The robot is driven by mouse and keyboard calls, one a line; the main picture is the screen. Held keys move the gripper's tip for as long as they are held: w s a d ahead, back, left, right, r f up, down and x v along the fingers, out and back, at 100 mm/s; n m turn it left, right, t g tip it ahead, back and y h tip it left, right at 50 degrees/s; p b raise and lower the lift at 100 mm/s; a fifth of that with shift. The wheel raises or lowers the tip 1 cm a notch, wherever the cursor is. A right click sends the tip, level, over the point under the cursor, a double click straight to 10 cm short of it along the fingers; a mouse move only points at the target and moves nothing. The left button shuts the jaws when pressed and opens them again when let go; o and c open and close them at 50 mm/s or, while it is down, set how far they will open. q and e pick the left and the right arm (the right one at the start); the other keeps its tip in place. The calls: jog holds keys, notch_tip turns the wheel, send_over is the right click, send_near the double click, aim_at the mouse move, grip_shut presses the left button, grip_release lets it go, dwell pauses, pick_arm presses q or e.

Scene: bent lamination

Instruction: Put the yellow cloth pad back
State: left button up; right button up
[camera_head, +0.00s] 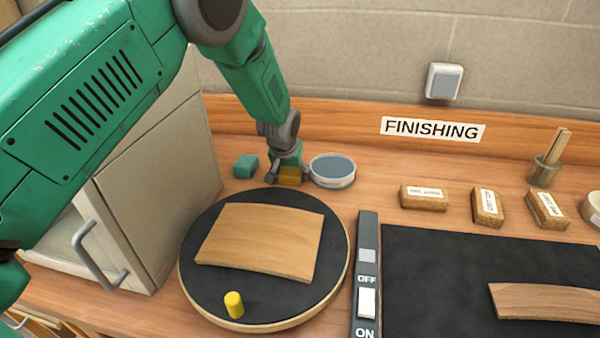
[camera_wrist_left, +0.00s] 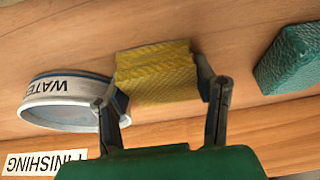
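The yellow cloth pad (camera_head: 290,175) is at the back of the bench, between a green block and a round water dish. In the left wrist view the ribbed yellow pad (camera_wrist_left: 157,78) lies between the two fingers of my left gripper (camera_wrist_left: 163,92), with a fingertip against each side. In the head view my left gripper (camera_head: 287,176) points down at the pad, low over the wood. Whether the pad touches the bench is hard to tell. My right gripper is not in view.
The water dish (camera_head: 333,170) stands close right of the gripper, the green block (camera_head: 246,166) close left. In front is a round black turntable (camera_head: 215,285) with a curved wood panel (camera_head: 262,240) and a yellow peg (camera_head: 234,304). A switch strip (camera_head: 367,280) and black mat (camera_head: 440,270) lie right.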

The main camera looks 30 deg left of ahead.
aim_at(280, 172)
pick_arm(q)
jog(key=o, duration=0.3)
jog(key=a, duration=0.3)
jog(key=a+f, duration=0.1)
jog(key=shift+s+a, duration=0.2)
jog(key=shift+s, duration=0.05)
jog(key=shift+d, duration=0.3)
jog(key=d, duration=0.3)
jog(key=shift+w+d+r, duration=0.1)
jog(key=shift+w+r, duration=0.05)
jog(key=shift+r, duration=0.1)
jog(key=shift+d+r, duration=0.1)
jog(key=shift+a, duration=1.15)
jog(key=shift+a+f, duration=0.2)
jog(key=shift+a, duration=0.1)
jog(key=shift+r, duration=0.5)
jog(key=shift+d+v, duration=0.25)
jog(key=shift+v, duration=1.75)
jog(key=shift+d+v, duration=0.25)
jog(key=shift+v, duration=1.75)
jog(key=shift+d+v, duration=0.3)
jog(key=shift+v, duration=1.7)
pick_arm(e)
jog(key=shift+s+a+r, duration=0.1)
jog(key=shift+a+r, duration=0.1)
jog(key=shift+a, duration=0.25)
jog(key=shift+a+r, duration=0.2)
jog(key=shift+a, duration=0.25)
